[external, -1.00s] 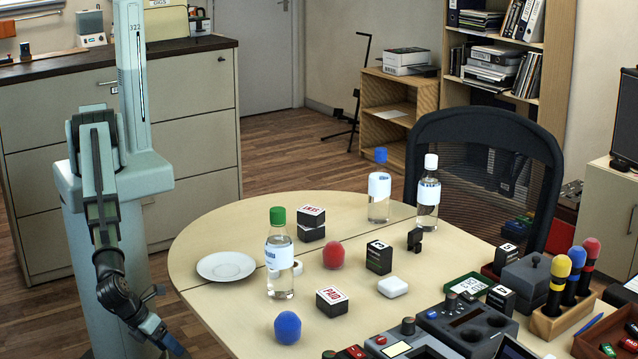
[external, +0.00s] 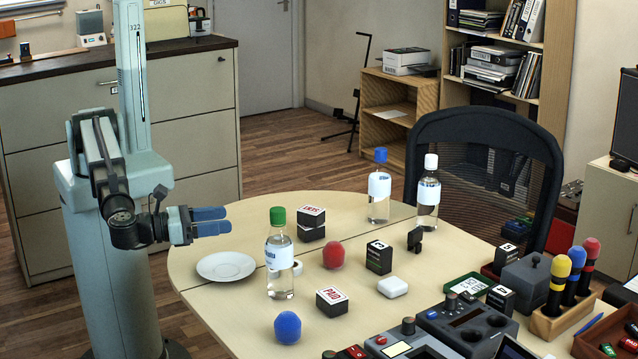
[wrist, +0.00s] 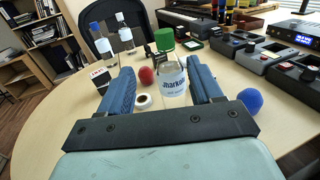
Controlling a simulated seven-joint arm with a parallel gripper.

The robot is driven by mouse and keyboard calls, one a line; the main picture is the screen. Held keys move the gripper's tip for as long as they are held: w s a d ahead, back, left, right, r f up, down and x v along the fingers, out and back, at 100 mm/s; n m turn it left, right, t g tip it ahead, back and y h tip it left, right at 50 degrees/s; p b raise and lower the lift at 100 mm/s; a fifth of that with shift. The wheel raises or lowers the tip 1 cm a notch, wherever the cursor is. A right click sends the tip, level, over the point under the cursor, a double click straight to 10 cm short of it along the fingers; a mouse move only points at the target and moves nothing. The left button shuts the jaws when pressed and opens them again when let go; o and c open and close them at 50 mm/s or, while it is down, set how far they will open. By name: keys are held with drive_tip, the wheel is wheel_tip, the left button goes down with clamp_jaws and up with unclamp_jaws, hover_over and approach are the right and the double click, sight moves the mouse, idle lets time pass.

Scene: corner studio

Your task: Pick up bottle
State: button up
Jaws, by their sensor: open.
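A clear bottle with a green cap and a white label (external: 279,254) stands upright on the table, right of the white plate. In the wrist view this green-capped bottle (wrist: 172,80) shows beyond and between my fingers. A blue-capped bottle (external: 379,187) and a white-capped bottle (external: 428,193) stand upright farther back; they also show at the upper left of the wrist view. My gripper (external: 222,221) is open and empty, above the table's left edge and left of the green-capped bottle, apart from it. Its blue fingers are spread in the wrist view (wrist: 163,92).
A white plate (external: 226,266) lies below my gripper. Stamp blocks (external: 332,301), a red ball-topped item (external: 333,255) and a blue one (external: 287,327) stand around the green-capped bottle. Control boxes (external: 466,325) crowd the front right. A chair (external: 490,165) stands behind the table.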

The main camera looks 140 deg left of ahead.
sight(277, 215)
drive_tip(key=shift+w+x, duration=0.2)
drive_tip(key=shift+x, duration=3.15)
drive_tip(key=shift+w+x, duration=0.15)
drive_tip(key=shift+x, duration=3.25)
drive_tip(key=shift+d+f, duration=0.1)
drive_tip(key=shift+f, duration=0.05)
drive_tip(key=shift+c, duration=0.2)
clamp_jaws()
